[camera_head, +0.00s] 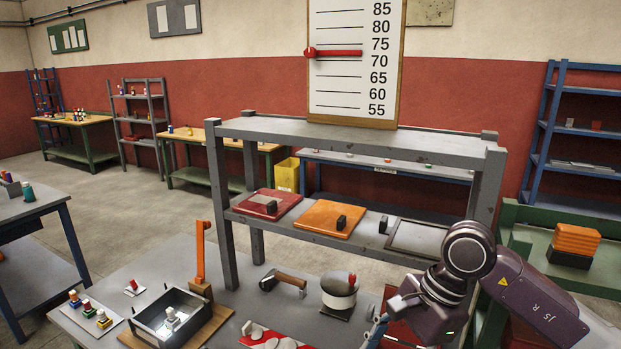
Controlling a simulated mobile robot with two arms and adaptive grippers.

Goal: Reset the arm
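My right arm comes in from the right and bends down over the front right of the grey work table. My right gripper (376,331) is low in front of the shelf, near the bottom edge of the view. It is small and partly hidden by the wrist, so its fingers cannot be made out clearly, and I see nothing held in it. My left arm and gripper are not in view.
A grey shelf (240,214) bears a red plate (262,207), an orange plate (325,220) and a scale board (345,95).

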